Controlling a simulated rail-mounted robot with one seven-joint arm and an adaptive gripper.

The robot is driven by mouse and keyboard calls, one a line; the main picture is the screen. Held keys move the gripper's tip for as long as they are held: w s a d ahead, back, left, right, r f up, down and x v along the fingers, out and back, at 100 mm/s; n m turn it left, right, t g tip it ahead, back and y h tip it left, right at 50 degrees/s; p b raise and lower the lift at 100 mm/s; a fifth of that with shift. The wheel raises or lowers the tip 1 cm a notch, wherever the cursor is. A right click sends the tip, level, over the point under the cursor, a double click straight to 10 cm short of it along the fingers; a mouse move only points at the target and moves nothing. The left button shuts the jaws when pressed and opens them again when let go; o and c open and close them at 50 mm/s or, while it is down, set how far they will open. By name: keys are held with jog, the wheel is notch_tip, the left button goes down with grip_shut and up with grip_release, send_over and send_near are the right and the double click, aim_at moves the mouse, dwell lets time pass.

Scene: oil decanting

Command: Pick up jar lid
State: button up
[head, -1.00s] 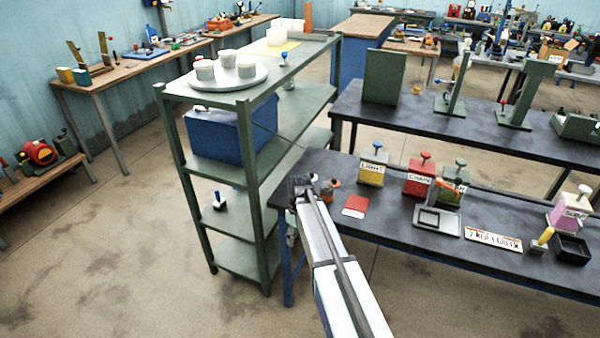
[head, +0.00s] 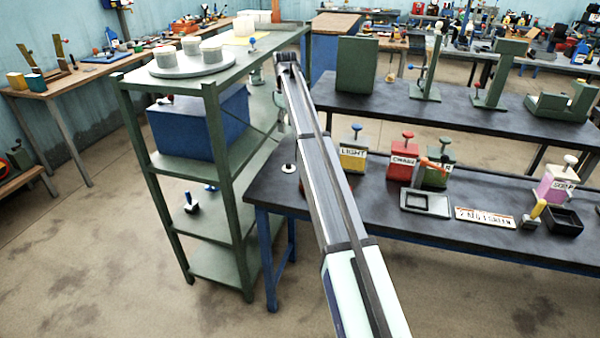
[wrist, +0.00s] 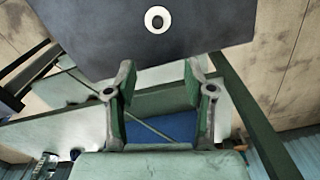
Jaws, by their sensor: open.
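A small white disc with a dark knob (head: 289,168), which looks like a lid, lies on the left end of the dark table. In the wrist view a white disc with a dark centre (wrist: 157,19) shows near the table edge, beyond my fingers. My gripper (head: 287,58) is beside the top of the green shelf; its fingers (wrist: 160,95) are apart with nothing between them.
The green shelf (head: 213,140) holds a blue crate (head: 190,125) and stands close to the dark table (head: 270,185). Yellow, red and green labelled boxes (head: 403,162) stand right of my arm. A flat tray frame (head: 425,205) lies in front of them.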

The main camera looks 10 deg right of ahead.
jog(key=p, duration=0.3)
send_over(288, 163)
jog(key=f, duration=1.1)
jog(key=shift+s+a+f, duration=0.1)
jog(key=shift+s+f, duration=0.15)
jog(key=shift+f, duration=0.05)
jog(key=shift+w+f+p, duration=0.2)
jog(key=shift+f+p, duration=0.8)
jog(key=shift+f, duration=1.75)
grip_shut()
